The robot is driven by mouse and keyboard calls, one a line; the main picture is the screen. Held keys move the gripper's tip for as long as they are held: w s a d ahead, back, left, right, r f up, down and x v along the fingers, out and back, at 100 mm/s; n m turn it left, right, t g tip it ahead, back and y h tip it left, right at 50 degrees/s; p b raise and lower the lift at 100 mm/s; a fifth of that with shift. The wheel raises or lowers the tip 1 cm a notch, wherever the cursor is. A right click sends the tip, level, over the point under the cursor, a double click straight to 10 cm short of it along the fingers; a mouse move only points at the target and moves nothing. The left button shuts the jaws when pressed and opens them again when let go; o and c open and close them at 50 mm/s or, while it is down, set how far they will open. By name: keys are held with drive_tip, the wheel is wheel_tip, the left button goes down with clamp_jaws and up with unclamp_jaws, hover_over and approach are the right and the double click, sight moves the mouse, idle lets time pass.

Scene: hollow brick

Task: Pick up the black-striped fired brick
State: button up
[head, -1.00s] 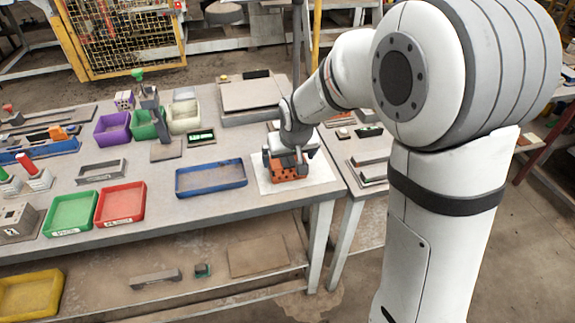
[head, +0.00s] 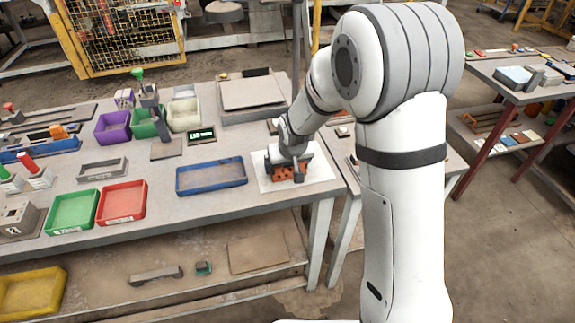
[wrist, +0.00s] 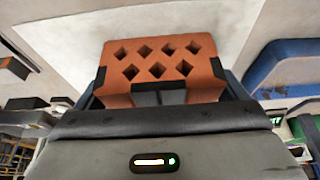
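An orange-red brick (head: 284,173) with several diamond-shaped holes is at the white sheet (head: 321,173) on the table's right end. The wrist view shows the brick (wrist: 160,62) close up, holes facing the camera. My gripper (head: 287,165) is down at the brick, with one finger on each side. In the wrist view the fingers of my gripper (wrist: 160,78) flank the brick with dark patches at its left and right edges. I see no clear gap there, but I cannot tell whether they press on it. Its lower side is partly hidden, and no stripe is clearly distinguishable.
A blue tray (head: 212,165) lies just left of the white sheet. Red (head: 122,203) and green (head: 73,212) trays are farther left. A grey flat block (head: 252,92) and a small display (head: 201,136) stand behind. The table's front edge is close to the sheet.

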drive_tip(key=c, duration=0.8)
